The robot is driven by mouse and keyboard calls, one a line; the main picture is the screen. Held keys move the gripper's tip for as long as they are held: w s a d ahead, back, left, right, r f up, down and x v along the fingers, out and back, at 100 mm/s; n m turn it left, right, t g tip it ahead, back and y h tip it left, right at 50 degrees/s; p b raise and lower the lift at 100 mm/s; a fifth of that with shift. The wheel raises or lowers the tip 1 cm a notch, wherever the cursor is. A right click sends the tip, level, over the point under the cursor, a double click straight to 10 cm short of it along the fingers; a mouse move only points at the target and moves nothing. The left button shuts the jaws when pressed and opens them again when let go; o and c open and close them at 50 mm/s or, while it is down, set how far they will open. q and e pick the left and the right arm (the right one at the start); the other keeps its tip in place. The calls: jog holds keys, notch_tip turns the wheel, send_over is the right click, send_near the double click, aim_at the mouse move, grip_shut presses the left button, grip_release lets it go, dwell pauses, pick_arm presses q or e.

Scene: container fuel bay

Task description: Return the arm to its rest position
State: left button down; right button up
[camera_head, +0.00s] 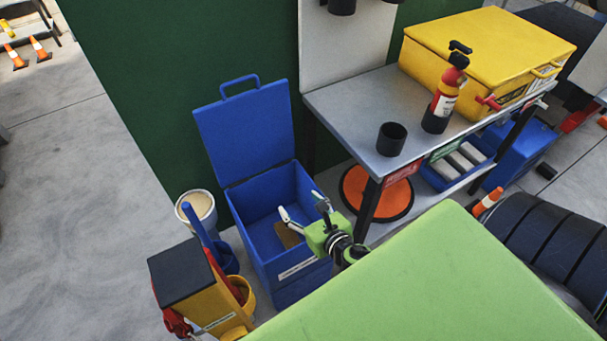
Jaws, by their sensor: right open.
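My right gripper (303,213) is green and black with pale fingertips. Its fingers are spread and nothing shows between them. It is over the right part of the open blue bin (272,262), whose lid (247,130) stands raised at the back. A brownish flat item (289,236) shows inside the bin below the fingers, partly hidden by the gripper. Most of the right arm is hidden behind a large green surface in front. My left gripper is not in view.
A grey table (345,115) holds a black cup (391,139), a fire extinguisher (442,100) and a yellow case (480,50). A yellow bucket unit (195,285) stands left of the bin. A green wall (150,60) is behind.

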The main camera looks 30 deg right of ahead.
jog(key=shift+s+r, duration=0.3)
jog(key=shift+s, duration=0.25)
